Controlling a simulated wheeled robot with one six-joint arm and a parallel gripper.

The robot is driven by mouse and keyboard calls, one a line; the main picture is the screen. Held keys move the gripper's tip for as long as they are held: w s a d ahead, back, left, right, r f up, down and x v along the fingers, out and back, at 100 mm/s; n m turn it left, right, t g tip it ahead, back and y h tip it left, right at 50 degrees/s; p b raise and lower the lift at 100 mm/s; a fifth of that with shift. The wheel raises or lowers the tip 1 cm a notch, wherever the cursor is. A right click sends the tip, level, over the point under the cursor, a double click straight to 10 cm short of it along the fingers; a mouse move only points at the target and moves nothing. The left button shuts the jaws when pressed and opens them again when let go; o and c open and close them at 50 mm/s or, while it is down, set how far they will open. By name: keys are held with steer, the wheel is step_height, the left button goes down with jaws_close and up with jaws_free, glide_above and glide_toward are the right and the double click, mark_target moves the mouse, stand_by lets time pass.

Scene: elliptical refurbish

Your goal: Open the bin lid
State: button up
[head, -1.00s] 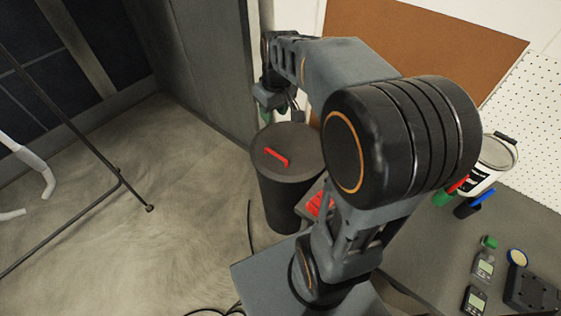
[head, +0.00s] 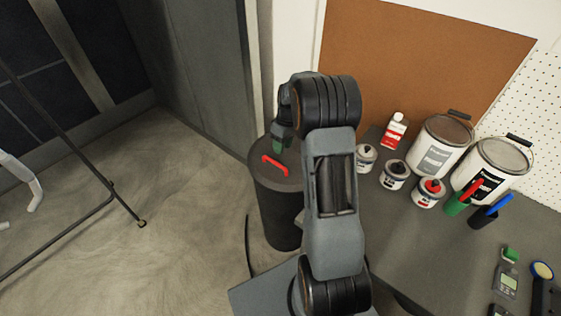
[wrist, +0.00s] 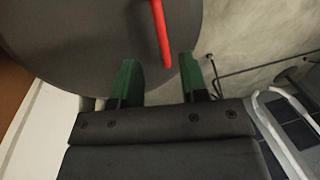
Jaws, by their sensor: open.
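The bin (head: 278,218) is a dark round can on the floor left of the workbench. Its flat dark lid (head: 285,182) lies on top, closed, with a red bar handle (head: 274,165). In the wrist view the lid (wrist: 90,35) fills the upper left and the red handle (wrist: 162,36) comes down from the top edge. My gripper (wrist: 160,75) has two green fingers, open and empty. The handle's lower end lies just beyond the fingertips, between their lines. In the head view my gripper (head: 282,142) is over the lid's far side, partly hidden by my arm.
The workbench (head: 420,250) at right holds paint cans (head: 443,147), small tins (head: 394,175), a red and white bottle (head: 395,131) and markers. A dark metal frame (head: 75,147) stands at left.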

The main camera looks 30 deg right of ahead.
glide_above(280, 161)
steer(key=s+a, duration=0.2)
steer(key=s, duration=0.2)
step_height(280, 161, down, 7)
steer(key=shift+f, duration=0.15)
jaws_close()
